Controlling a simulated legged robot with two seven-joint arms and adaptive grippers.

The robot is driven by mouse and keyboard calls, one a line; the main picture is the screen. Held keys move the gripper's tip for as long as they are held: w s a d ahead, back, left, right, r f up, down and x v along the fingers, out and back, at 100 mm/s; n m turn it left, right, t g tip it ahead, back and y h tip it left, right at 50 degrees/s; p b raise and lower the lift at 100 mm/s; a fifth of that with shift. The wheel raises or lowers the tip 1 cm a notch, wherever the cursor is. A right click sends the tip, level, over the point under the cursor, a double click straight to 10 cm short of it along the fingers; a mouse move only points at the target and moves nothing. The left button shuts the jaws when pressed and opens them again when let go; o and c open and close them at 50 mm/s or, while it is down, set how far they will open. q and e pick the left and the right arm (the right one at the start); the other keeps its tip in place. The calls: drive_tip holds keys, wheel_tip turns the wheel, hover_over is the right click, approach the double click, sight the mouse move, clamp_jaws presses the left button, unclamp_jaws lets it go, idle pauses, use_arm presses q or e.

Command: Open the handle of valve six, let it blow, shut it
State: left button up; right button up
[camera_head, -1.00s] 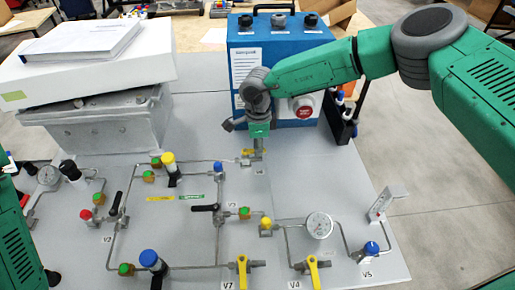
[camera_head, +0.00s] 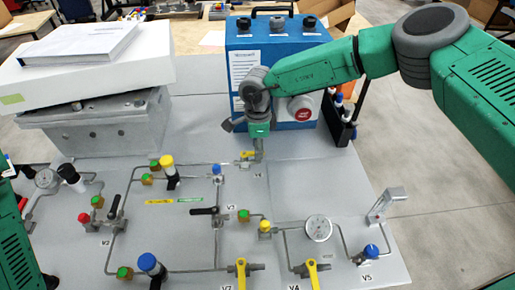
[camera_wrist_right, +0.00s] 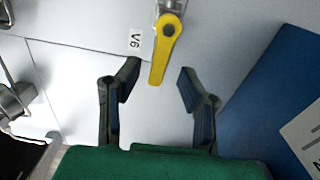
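Valve six has a yellow handle (camera_head: 247,154) on a grey body, behind the pipework in the head view. In the right wrist view its yellow handle (camera_wrist_right: 163,48) points down from its pivot towards my gripper, beside the V6 label (camera_wrist_right: 135,41). My right gripper (camera_head: 259,150) is at the valve's right side, pointing down. In the right wrist view my right gripper (camera_wrist_right: 158,82) is open, fingers spread either side of the handle's line. The handle's free end lies around the fingertip gap; no contact is visible. My left gripper is out of view.
The blue box (camera_head: 275,75) with a red button stands right behind the valve. A black holder (camera_head: 337,125) is to its right. Pipes, gauges and yellow handles V7 (camera_head: 241,275) and V4 (camera_head: 312,275) are nearer. The panel right of valve six is largely clear.

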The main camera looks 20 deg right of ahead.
wheel_tip(320, 180, up, 11)
idle(0.3)
drive_tip(key=shift+w, duration=0.15)
idle(7.1)
